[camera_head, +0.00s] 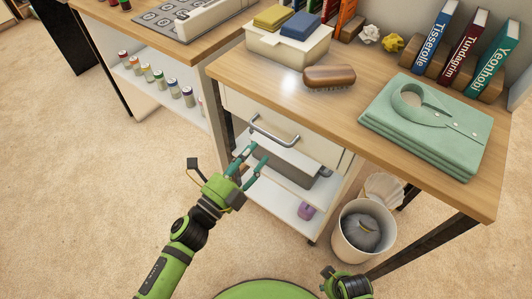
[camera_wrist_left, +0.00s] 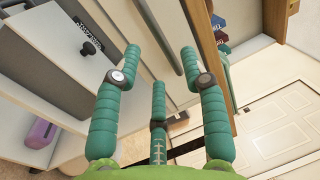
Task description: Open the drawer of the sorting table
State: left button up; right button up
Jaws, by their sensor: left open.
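The sorting table (camera_head: 418,170) has a wooden top. A cream drawer front (camera_head: 315,148) sits under its front edge and looks shut. A silver bar handle (camera_head: 272,136) runs across the drawer front. My left gripper (camera_head: 254,155) is open and empty, with its teal fingers just in front of and below the handle in the head view. The left wrist view shows the three open fingers (camera_wrist_left: 160,80) close in front of the furniture, with nothing held. My right gripper (camera_head: 346,285) is only partly in view at the bottom edge, and its fingers cannot be made out.
A white bin (camera_head: 345,240) stands right of the drawer unit. Lower shelves hold a grey box (camera_head: 280,172) and a purple item (camera_head: 306,211). Folded green shirts (camera_head: 425,135) and a brush (camera_head: 330,77) lie on top. Floor at left is clear.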

aim_at(268, 133)
pick_arm(q)
jog(key=x, duration=0.7)
jog(key=shift+a, duration=0.1)
grip_shut()
